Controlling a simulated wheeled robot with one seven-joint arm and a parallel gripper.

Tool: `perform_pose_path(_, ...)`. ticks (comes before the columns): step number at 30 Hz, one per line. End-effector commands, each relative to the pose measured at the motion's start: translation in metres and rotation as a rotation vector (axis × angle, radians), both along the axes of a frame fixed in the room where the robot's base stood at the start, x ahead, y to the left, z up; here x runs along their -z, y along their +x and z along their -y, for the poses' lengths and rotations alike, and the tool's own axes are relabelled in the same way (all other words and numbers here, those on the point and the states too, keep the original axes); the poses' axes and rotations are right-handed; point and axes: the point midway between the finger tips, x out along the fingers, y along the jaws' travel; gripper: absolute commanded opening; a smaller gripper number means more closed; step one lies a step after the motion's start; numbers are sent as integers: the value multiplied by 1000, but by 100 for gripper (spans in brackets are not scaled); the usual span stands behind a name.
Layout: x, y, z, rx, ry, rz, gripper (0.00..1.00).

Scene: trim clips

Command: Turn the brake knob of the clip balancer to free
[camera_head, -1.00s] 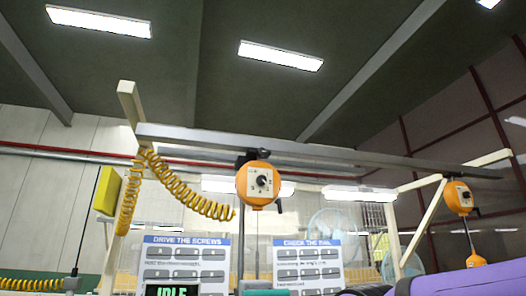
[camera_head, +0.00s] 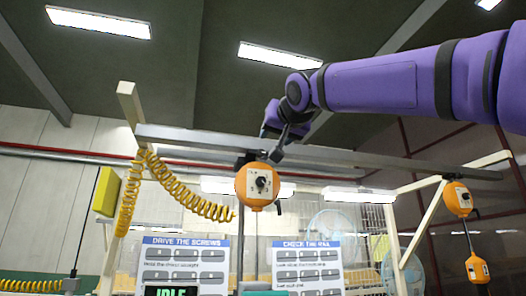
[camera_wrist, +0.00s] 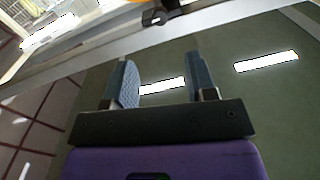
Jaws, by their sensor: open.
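Two orange balancers hang from the overhead rail. The nearer balancer (camera_head: 257,192) hangs at the middle of the head view, with a pale dial plate and a black knob (camera_head: 261,184) on its face. A second balancer (camera_head: 457,199) hangs at the right with a smaller dial and a cable below it. I cannot tell from a label which is the clip balancer. My gripper (camera_head: 277,152) is just above and right of the middle balancer, near the rail, not touching the knob. In the wrist view my gripper (camera_wrist: 167,75) is open with nothing between its fingers.
The overhead rail (camera_head: 350,157) runs across above both balancers. A yellow coiled hose (camera_head: 190,200) hangs at the left beside a yellow box (camera_head: 106,192). Instruction boards (camera_head: 307,265) and a screen reading IDLE (camera_head: 172,292) stand below.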

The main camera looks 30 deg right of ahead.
Motion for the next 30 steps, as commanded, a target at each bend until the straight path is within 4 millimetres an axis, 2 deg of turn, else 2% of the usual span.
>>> perform_pose_path(5,0,17,5,1,1,-1,51)
perform_pose_path(18,0,87,22,0,0,-1,51)
perform_pose_path(24,0,101,27,0,1,0,51)
perform_pose_path(30,0,103,27,0,0,0,51)
